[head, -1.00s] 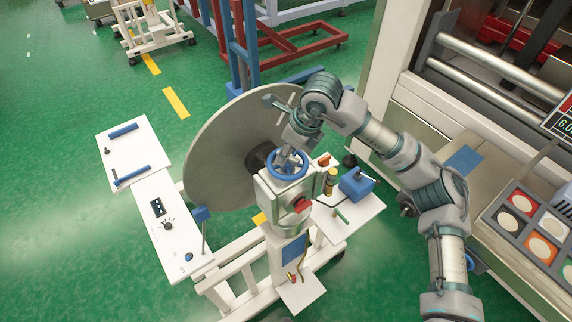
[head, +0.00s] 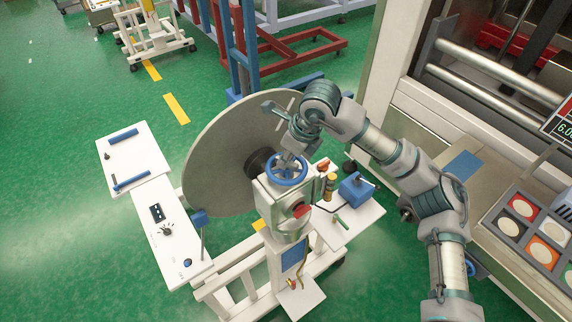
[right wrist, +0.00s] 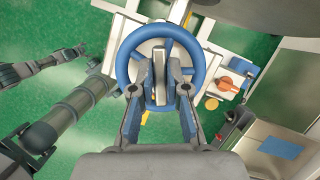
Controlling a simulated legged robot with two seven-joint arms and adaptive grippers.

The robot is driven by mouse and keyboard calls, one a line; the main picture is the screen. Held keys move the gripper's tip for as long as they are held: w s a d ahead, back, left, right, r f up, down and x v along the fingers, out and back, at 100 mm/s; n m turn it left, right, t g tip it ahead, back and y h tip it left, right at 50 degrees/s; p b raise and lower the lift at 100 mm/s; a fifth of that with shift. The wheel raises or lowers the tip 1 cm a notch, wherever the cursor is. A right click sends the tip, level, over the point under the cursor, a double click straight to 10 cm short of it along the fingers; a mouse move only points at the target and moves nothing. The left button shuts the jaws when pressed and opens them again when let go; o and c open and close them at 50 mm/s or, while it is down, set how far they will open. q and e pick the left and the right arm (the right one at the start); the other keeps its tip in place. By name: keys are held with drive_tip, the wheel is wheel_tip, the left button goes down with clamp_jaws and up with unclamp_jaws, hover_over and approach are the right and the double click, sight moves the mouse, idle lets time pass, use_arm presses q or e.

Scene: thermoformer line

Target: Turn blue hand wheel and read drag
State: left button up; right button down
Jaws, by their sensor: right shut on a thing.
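The blue hand wheel (head: 304,173) sits on top of the white stand post (head: 285,218). In the right wrist view its round blue rim (right wrist: 201,66) shows almost whole. My right gripper (head: 286,160) reaches down into the wheel from above. In the right wrist view the right gripper's fingers (right wrist: 160,72) lie inside the rim, one on each side of a grey part at the wheel's middle, and are shut on the wheel. The fingers hide part of the hub. My left gripper (right wrist: 78,51) seems to show at the left of the right wrist view, its jaws unclear.
A big grey disc (head: 215,150) stands behind the post. A white panel (head: 173,232) is at left. An orange knob (head: 323,163) and a blue box (head: 357,187) are right of the wheel. The machine with colored buttons (head: 543,252) fills the right. Green floor is free at left.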

idle(0.6)
drive_tip(key=shift+w+f+m+b, duration=0.1)
drive_tip(key=shift+m+b, duration=0.5)
drive_tip(key=shift+m+t+h+b, duration=0.3)
drive_tip(key=shift+m+t+b, duration=0.15)
drive_tip(key=shift+m, duration=0.35)
drive_tip(key=shift+m+b, duration=0.4)
drive_tip(key=shift+m, duration=0.1)
drive_tip(key=shift+m+t+h+b, duration=0.3)
drive_tip(key=shift+m+b, duration=0.1)
drive_tip(key=shift+m, duration=0.5)
